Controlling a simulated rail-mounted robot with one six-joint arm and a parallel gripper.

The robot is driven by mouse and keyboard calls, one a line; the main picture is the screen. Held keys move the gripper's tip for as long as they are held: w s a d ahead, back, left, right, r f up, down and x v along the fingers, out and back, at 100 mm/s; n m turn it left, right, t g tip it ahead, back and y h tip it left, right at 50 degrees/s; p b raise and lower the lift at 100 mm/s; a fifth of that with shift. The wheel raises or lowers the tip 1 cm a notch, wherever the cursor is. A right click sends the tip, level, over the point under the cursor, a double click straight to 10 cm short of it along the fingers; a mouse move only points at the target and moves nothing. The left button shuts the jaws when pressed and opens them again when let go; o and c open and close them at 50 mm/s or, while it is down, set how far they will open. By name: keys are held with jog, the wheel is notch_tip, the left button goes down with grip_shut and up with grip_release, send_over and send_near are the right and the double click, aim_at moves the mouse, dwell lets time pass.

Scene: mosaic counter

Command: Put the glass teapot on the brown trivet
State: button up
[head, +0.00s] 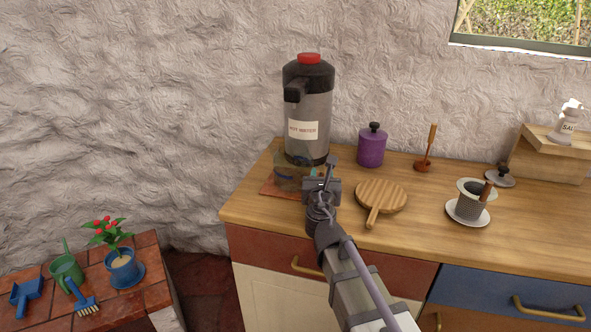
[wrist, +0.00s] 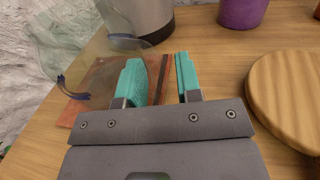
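The clear glass teapot (head: 289,176) stands below the hot water dispenser, on or over a reddish-brown square mat (head: 268,189). In the wrist view the glass teapot (wrist: 88,62) is faint and see-through at upper left, with a dark blue curved part. A round brown wooden trivet (head: 381,195) with a short handle lies right of my gripper; its edge shows in the wrist view (wrist: 290,95). My gripper (head: 329,170) is low, just right of the teapot. Its teal fingers (wrist: 160,78) are apart, the left one overlapping the glass. I cannot tell whether they touch it.
The hot water dispenser (head: 307,110) stands close behind the teapot. A purple jar (head: 372,147), a reddish stand with a wooden handle (head: 425,160) and a mesh strainer cup (head: 470,205) are to the right. The wooden counter (head: 265,217) is clear at its front left.

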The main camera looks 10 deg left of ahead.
grip_shut()
jog(key=shift+r, duration=0.1)
dwell(0.3)
notch_tip(320, 180, up, 10)
jog(key=p, duration=1)
jog(key=shift+a+r, duration=0.1)
jog(key=shift+r, duration=0.05)
